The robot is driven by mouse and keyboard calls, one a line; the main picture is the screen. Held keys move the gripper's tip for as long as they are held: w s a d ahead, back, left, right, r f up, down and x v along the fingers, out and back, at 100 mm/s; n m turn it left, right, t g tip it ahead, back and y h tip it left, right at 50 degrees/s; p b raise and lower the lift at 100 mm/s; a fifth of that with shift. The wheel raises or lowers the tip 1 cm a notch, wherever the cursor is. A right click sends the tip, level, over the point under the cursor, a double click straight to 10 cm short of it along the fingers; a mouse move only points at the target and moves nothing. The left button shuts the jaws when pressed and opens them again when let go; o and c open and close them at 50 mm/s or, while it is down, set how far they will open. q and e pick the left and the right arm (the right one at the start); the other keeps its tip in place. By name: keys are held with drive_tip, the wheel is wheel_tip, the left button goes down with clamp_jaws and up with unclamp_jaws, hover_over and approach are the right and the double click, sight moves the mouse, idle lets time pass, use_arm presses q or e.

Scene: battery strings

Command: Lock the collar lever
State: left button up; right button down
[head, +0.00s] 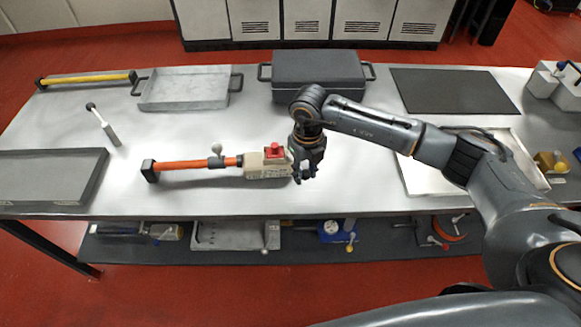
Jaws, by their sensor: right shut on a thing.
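A tool with a beige body (262,166) and a red top piece (273,150) lies on the metal table. An orange tube (183,165) runs left from the body to a black end piece (149,171). A dark collar (215,162) sits around the tube near the body, and its lever with a pale round knob (217,148) points up. My right gripper (301,174) is pointed down at the right end of the body and is shut on it; its fingertips are partly hidden. My left gripper is not in view.
A grey tray (183,103), a dark lidded case (318,68) and a black mat (450,92) lie at the back. A small white-and-black tool (108,130) and a yellow bar (88,79) lie at left. The table around the orange tube is clear.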

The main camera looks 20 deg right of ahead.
drive_tip(key=shift+w+d+n+b, duration=0.25)
drive_tip(key=shift+d+n+b, duration=0.55)
drive_tip(key=shift+n, duration=0.3)
drive_tip(key=shift+d, duration=0.1)
drive_tip(key=shift+w+d+f+n+b, duration=0.1)
drive_tip(key=shift+d+f+n+b, duration=0.1)
drive_tip(key=shift+n+b, duration=0.2)
drive_tip(key=shift+w+d+r+n+b, duration=0.15)
drive_tip(key=shift+w+d+n+b, duration=0.15)
drive_tip(key=shift+d+n+b, duration=0.45)
drive_tip(key=shift+a, duration=0.2)
